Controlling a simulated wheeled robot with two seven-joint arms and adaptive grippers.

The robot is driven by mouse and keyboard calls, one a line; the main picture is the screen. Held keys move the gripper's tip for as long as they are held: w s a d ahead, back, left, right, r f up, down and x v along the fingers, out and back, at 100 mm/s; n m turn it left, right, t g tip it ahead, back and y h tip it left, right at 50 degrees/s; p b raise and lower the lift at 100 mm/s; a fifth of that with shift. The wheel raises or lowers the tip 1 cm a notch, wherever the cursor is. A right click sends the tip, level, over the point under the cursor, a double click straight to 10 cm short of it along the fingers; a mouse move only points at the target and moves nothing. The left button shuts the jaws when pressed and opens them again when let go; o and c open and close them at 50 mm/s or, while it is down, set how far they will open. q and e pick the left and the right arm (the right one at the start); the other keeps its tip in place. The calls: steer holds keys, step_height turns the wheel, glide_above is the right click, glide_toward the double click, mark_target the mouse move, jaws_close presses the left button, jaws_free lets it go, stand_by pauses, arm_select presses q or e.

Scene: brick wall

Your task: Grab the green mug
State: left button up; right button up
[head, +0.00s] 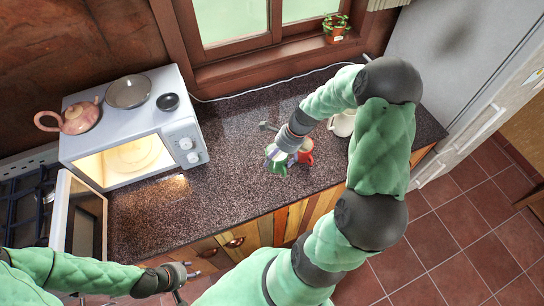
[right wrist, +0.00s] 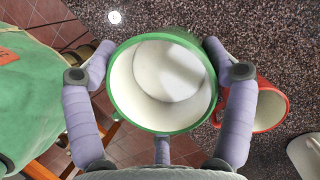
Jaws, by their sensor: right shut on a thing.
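The green mug (right wrist: 113,98) fills the middle of the right wrist view, its white inside facing the camera. My right gripper (right wrist: 162,62) is shut on it, with a finger against each side of the rim. In the head view the green mug (head: 279,167) is mostly hidden under my right gripper (head: 276,152), near the counter's front edge. I cannot tell whether it still touches the counter. My left gripper (head: 188,275) is at the bottom left of the head view, in front of the counter, with its fingers apart and nothing between them.
A red mug (head: 305,152) stands right beside the green mug; it also shows in the right wrist view (right wrist: 270,107). A white mug (head: 342,124) is further right. The microwave (head: 190,130), its door (head: 78,215) open, stands left. Counter (head: 235,115) behind the mugs is clear.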

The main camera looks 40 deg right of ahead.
steer(key=s+d+r, duration=0.1)
steer(key=s+r, duration=0.2)
steer(key=s, duration=0.5)
steer(key=shift+s+d+r, duration=0.15)
steer(key=shift+d+r, duration=0.15)
steer(key=shift+d, duration=0.1)
